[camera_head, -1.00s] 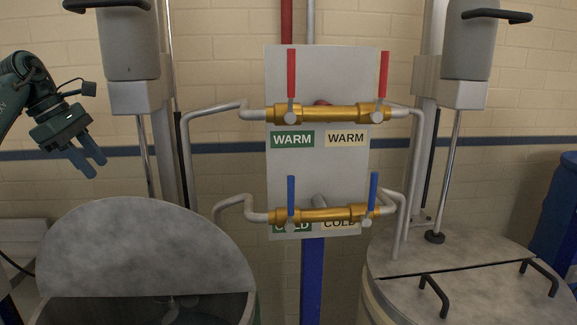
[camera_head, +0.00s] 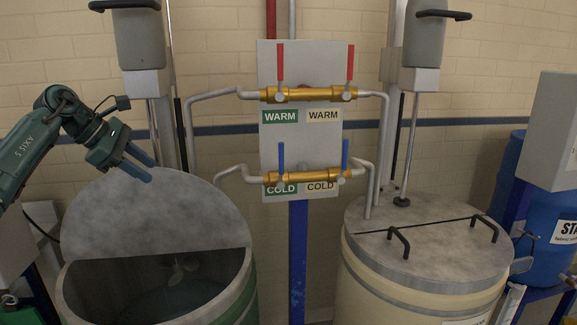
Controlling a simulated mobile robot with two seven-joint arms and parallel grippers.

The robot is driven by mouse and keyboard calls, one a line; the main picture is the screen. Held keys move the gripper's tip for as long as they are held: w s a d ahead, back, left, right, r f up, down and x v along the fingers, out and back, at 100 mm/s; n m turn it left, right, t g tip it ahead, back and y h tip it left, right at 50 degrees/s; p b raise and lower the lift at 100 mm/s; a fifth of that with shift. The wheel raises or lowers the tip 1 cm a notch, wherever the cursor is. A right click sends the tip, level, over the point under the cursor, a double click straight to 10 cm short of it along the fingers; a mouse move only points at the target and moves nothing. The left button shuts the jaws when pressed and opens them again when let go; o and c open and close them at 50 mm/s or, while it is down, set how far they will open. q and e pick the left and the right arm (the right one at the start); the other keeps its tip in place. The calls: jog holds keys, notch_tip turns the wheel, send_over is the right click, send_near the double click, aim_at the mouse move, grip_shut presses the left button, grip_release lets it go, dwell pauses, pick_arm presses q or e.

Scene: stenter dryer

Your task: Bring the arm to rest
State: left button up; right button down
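My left arm comes in from the left edge, dark green, with its elbow bent. My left gripper (camera_head: 151,172) has two blue fingers with a gap between them and nothing in the gap. It points down and to the right, and in the picture it overlaps the upper left part of the raised grey lid (camera_head: 165,222) of the left vat. I cannot tell how far it is from the lid. My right arm and gripper are not in view.
The left vat (camera_head: 246,287) is open, with a stirrer inside. The right vat (camera_head: 365,290) has its lid shut. Between them a panel (camera_head: 300,147) carries brass valves with red and blue levers. A blue barrel (camera_head: 548,262) and a grey box (camera_head: 552,130) are at right.

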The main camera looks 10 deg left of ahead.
pick_arm(q)
jog(key=w+d+f+n+t+h, duration=0.1)
jog(key=d+f+n+t+h, duration=0.3)
jog(key=d, duration=0.8)
jog(key=d+f+n+t+h, duration=0.2)
jog(key=d+n+h, duration=0.25)
jog(key=d, duration=0.75)
jog(key=s+a+f+n+t+y, duration=0.25)
jog(key=s+f+n+y, duration=0.55)
jog(key=n, duration=0.8)
jog(key=s+a+f+n+t+y, duration=0.1)
jog(key=s+a+f+n+y, duration=0.3)
jog(key=s+f+n+y, duration=0.85)
jog(key=s+f+n+g+h, duration=0.2)
jog(key=s+f+n+g, duration=0.15)
jog(key=s, duration=0.35)
jog(key=s+d+f+n+g+h, duration=0.1)
jog(key=s+f+n+g+h, duration=0.1)
jog(key=s+f+n+g, duration=0.25)
jog(key=s+f+n+g+h, duration=0.1)
jog(key=s+n+g+h, duration=0.1)
jog(key=s+n+g, duration=0.45)
jog(key=w+d+f+m+t+h, duration=0.1)
jog(key=w+d+f+t, duration=0.1)
jog(key=f+t, duration=0.2)
jog(key=w+d+f+m+t+h, duration=0.2)
jog(key=d+f+t, duration=0.1)
jog(key=f+t, duration=0.2)
jog(key=shift+d+f, duration=0.15)
jog(key=shift+f, duration=0.75)
